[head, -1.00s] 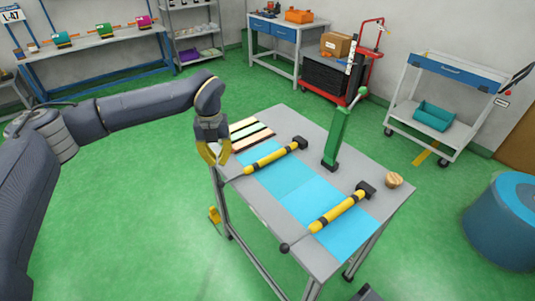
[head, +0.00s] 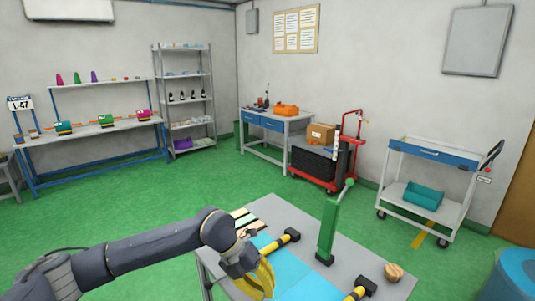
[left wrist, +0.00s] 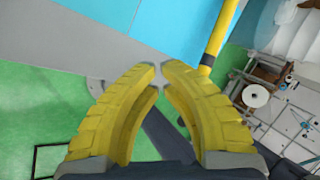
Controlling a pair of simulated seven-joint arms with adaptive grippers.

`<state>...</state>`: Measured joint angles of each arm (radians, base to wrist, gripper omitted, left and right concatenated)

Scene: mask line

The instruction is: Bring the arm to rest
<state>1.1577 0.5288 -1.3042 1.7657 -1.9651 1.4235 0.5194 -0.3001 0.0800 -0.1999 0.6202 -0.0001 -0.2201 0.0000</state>
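My left arm comes in from the left in the head view. Its yellow-fingered left gripper (head: 262,278) hangs over the near left part of the grey table (head: 339,274). In the left wrist view the two fingers (left wrist: 158,70) curve in until their tips almost meet, and nothing shows between them. Two yellow and black tools lie on the table: one (head: 280,243) just beyond the gripper, the other (head: 358,292) at the right, cut off by the frame's bottom edge. My right gripper is not in view.
A green upright lever (head: 327,230) stands on the table, beside a light blue mat (head: 290,267), striped strips (head: 246,222) and a round wooden piece (head: 393,272). A blue drum (head: 515,275) is at the right. Open green floor (head: 150,205) lies behind the arm.

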